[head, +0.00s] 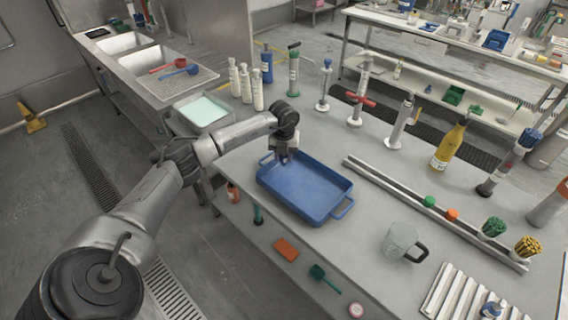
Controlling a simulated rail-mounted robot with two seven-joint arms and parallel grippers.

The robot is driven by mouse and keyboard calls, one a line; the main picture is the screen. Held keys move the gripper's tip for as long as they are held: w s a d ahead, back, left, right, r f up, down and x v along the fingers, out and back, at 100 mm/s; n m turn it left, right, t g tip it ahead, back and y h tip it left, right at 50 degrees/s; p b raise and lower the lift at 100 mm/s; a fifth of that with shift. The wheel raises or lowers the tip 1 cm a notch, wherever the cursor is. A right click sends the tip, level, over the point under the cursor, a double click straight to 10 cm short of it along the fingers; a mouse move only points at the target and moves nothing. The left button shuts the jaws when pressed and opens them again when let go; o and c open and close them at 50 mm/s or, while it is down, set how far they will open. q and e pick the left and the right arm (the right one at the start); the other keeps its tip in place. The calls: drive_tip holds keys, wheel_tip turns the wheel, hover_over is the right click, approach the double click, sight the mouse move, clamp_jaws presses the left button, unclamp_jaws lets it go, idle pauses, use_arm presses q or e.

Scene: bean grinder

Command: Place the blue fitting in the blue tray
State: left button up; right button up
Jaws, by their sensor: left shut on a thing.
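The blue tray (333,212) lies on the grey table, with a handle at each end. My left arm reaches in from the left. My left gripper (284,158) points down at the tray's far-left corner, above the tray's inside. It is shut on a small dark blue thing, which I take to be the blue fitting; it is mostly hidden by the fingers and blends with the tray. I cannot tell whether it touches the tray floor. The tray's visible floor is bare. My right gripper is not in view.
A metal rail (400,192) with green and orange pieces runs right of the tray. A glass jug (398,240) stands near the front. White bottles (246,84), a blue bottle (267,67) and a green pump (293,72) stand behind. A yellow bottle (449,148) stands farther right.

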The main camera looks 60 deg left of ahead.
sight(284, 165)
use_arm(q)
drive_tip(key=shift+f+b, duration=0.3)
drive_tip(key=shift+f, duration=1.6)
drive_tip(key=o, duration=0.9)
drive_tip(key=shift+f, duration=0.15)
